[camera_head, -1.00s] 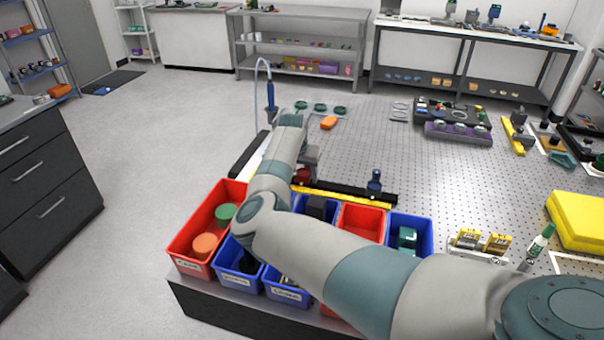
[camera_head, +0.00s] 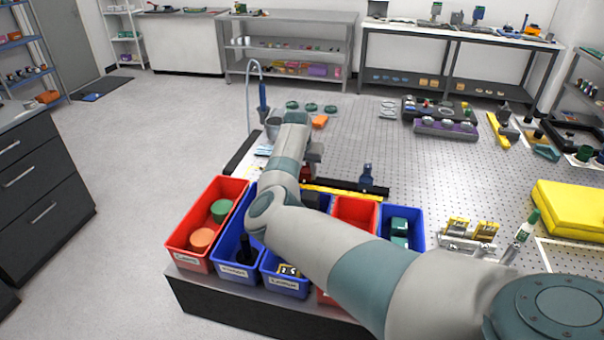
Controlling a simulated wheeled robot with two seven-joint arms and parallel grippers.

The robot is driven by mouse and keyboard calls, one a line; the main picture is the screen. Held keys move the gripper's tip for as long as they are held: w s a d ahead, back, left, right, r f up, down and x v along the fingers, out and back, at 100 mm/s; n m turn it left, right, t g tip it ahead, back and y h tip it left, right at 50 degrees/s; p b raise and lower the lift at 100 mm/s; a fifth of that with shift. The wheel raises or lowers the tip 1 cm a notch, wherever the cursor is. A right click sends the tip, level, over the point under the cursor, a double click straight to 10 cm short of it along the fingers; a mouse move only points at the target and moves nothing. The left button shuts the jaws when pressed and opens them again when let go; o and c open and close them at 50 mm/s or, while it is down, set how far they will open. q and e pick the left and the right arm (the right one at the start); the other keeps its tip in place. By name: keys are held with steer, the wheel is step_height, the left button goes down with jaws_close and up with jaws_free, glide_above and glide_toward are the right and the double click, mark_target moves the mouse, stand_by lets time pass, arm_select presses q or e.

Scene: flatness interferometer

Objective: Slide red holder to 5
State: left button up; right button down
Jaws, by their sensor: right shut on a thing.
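The red holder (camera_head: 306,173) sits on a black rail (camera_head: 376,188) with a yellow scale strip (camera_head: 345,194) along its front. Only part of the holder shows; my right arm covers its left side and the rail's left part. My right gripper (camera_head: 311,165) is at the holder, shut on it, its fingertips mostly hidden by my wrist. A dark blue holder (camera_head: 367,176) stands on the rail farther right, apart from the red one. The scale's numbers are too small to read. My left gripper is out of view.
Red and blue bins (camera_head: 207,224) stand along the near edge, under my right forearm. A blue pen-like tool (camera_head: 263,97) on a hose stands behind my wrist.

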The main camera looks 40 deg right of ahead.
steer(key=c, duration=1.4)
jaws_free()
steer(key=shift+d+r, duration=0.1)
steer(key=shift+o, duration=1.4)
steer(key=shift+r, duration=0.3)
steer(key=shift+s+a+r, duration=0.15)
steer(key=shift+a+r, duration=0.1)
steer(key=shift+r, duration=0.1)
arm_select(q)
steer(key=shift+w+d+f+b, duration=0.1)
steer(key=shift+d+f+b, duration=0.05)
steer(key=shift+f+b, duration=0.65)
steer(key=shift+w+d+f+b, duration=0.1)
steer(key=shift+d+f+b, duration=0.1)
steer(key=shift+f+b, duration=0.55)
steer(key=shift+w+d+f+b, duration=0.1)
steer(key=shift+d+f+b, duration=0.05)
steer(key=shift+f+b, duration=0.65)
arm_select(e)
steer(key=v, duration=1.6)
steer(key=shift+s+f, duration=0.15)
